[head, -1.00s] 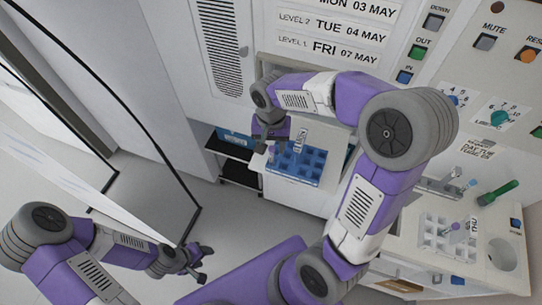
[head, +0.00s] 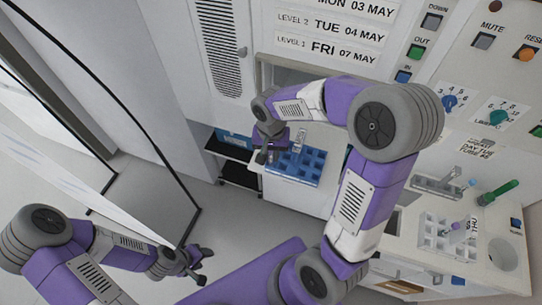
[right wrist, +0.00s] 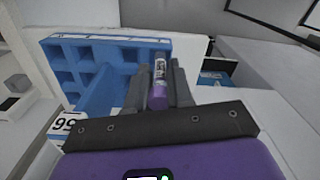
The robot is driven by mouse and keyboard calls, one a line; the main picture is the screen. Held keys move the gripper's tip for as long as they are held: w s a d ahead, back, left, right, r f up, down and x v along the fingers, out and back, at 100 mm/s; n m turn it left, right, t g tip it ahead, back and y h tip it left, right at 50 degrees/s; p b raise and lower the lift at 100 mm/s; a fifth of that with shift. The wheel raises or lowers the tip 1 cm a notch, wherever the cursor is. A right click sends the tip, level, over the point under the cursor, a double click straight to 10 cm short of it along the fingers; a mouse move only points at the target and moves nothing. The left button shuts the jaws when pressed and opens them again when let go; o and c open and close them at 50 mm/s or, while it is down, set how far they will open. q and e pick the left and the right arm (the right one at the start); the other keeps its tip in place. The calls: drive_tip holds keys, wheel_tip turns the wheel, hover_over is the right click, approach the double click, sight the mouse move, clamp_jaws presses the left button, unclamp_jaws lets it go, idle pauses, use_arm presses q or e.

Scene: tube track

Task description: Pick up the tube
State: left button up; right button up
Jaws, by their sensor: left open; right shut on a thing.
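In the right wrist view, a slim tube (right wrist: 160,72) with a white printed label and a purple end stands between the two grey fingers of my right gripper (right wrist: 159,88), which is shut on it. The tube is in front of the right end of the blue rack (right wrist: 100,92); I cannot tell its height above the rack. In the head view, my right gripper (head: 263,156) is at the left edge of the blue rack (head: 283,175), and the tube is mostly hidden there. My left gripper (head: 199,264) is open, empty and low at the left.
A dark shelf cart (head: 238,172) stands left of the blue rack. At the right, a white rack (head: 430,232) holds a purple tube (head: 457,227), and a green tube (head: 498,192) lies near it. The panel has several buttons and knobs. The floor between my arms is clear.

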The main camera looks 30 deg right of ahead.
wheel_tip(320, 180, up, 10)
drive_tip(key=shift+p, duration=0.6)
